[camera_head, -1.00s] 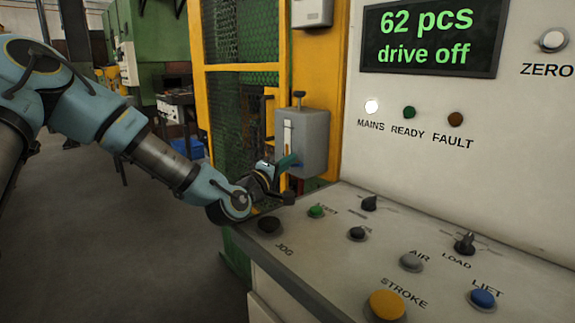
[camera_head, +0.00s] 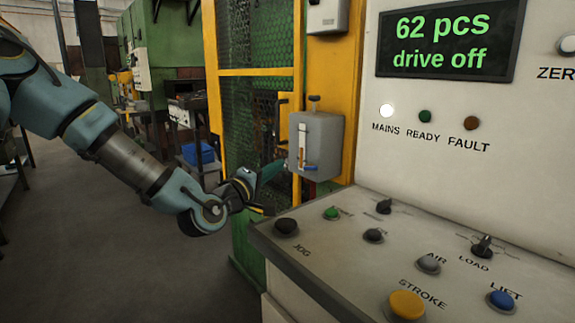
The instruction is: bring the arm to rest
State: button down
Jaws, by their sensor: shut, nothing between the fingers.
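My arm reaches in from the upper left. My gripper (camera_head: 264,209) is small and dark at its end, shut and empty. It is in front of the yellow-framed mesh guard (camera_head: 250,120), left of the grey switch box (camera_head: 316,145) and just beyond the control desk's left corner. It appears apart from the desk, though the gap is hard to judge. The fingertips are too small to make out clearly.
The sloping control desk (camera_head: 350,262) carries a black JOG button (camera_head: 286,227), a yellow STROKE button (camera_head: 407,305) and a blue LIFT button (camera_head: 501,300). The display (camera_head: 447,40) reads "62 pcs drive off". Open floor (camera_head: 120,260) lies at left.

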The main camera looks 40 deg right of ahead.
jog(key=shift+a+f, duration=0.15)
jog(key=shift+a, duration=0.25)
